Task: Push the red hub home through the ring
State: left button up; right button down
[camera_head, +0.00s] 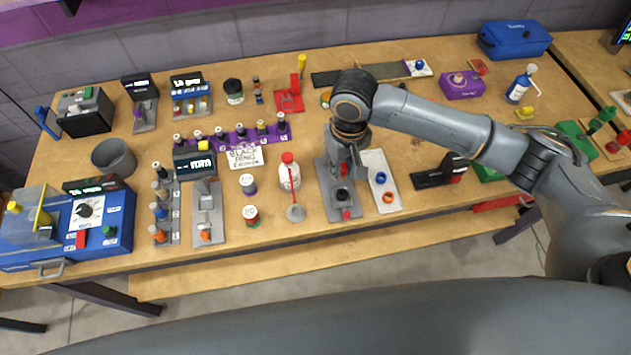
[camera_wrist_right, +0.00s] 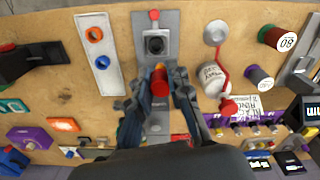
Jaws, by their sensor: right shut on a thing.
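The slot track is a grey plate (camera_head: 328,200), also in the right wrist view (camera_wrist_right: 174,20). Near one end it carries a square block with a dark round ring (camera_wrist_right: 155,44); the ring also shows in the head view (camera_head: 342,196). A small red knob (camera_wrist_right: 154,15) sits beyond the ring at the plate's end. My right gripper (camera_head: 345,168) is over the plate. In the right wrist view my right gripper (camera_wrist_right: 158,88) is shut on the red hub (camera_wrist_right: 159,76), a red cylinder with an orange end. The hub appears apart from the ring. My left gripper is out of view.
A white tray (camera_head: 378,163) with a blue and an orange ring lies right of the track. A black holder (camera_head: 430,178) is farther right.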

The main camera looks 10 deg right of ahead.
jog(key=shift+w+d+f, duration=0.1)
jog(key=shift+w+d, duration=0.1)
jog(key=shift+d, duration=0.3)
jog(key=shift+a+p, duration=0.1)
jog(key=shift+p, duration=0.6)
jog(key=shift+f+b, duration=0.4)
jog(key=shift+f, duration=0.4)
notch_tip(320, 180, down, 3)
jog(key=shift+r+b, duration=0.2)
jog(key=shift+b, duration=0.25)
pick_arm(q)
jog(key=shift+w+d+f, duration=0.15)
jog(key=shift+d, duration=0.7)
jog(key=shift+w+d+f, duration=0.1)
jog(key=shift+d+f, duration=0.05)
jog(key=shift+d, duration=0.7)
pick_arm(e)
jog(key=shift+f, duration=0.9)
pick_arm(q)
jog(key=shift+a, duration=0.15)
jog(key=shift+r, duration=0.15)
pick_arm(e)
jog(key=shift+r, duration=0.1)
